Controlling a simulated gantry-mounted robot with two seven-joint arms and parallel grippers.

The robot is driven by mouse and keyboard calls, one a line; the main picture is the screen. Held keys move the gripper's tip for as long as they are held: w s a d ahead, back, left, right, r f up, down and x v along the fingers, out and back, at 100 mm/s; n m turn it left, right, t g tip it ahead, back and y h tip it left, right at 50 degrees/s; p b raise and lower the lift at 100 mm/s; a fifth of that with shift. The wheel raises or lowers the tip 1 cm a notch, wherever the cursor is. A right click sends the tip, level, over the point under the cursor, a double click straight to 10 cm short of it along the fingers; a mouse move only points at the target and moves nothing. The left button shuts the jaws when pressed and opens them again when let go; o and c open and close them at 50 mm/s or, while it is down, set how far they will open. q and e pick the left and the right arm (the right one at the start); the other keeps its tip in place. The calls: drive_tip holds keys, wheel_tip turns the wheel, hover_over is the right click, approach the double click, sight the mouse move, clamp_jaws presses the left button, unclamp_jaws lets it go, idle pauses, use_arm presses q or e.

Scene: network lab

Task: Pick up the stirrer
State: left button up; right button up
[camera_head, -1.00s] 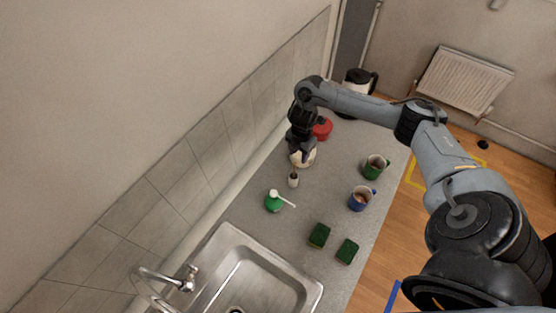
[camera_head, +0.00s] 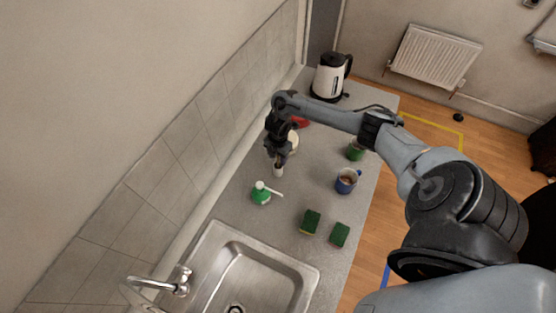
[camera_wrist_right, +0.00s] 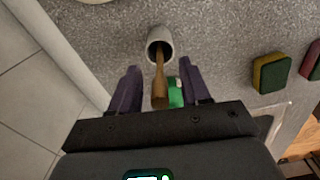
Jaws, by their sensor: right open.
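The stirrer (camera_wrist_right: 159,85) is a brown wooden stick standing in a small pale cup (camera_wrist_right: 160,42). In the head view the same cup (camera_head: 278,172) stands on the worktop, and the gripper hides most or all of the stirrer. My right gripper (camera_head: 279,157) is just above the cup. In the right wrist view its two dark fingers (camera_wrist_right: 158,68) are open, one on each side of the stirrer, with gaps between them and it. My left gripper is not in view.
A green bottle with a white pump (camera_head: 261,193) is close to the cup. A blue mug (camera_head: 347,181), a green mug (camera_head: 355,151) and two green sponges (camera_head: 310,222) lie to the right. A kettle (camera_head: 330,78) stands behind; the sink (camera_head: 215,262) is in front.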

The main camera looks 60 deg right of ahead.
drive_tip(key=shift+f, duration=0.55)
drive_tip(key=shift+c, duration=0.5)
clamp_jaws()
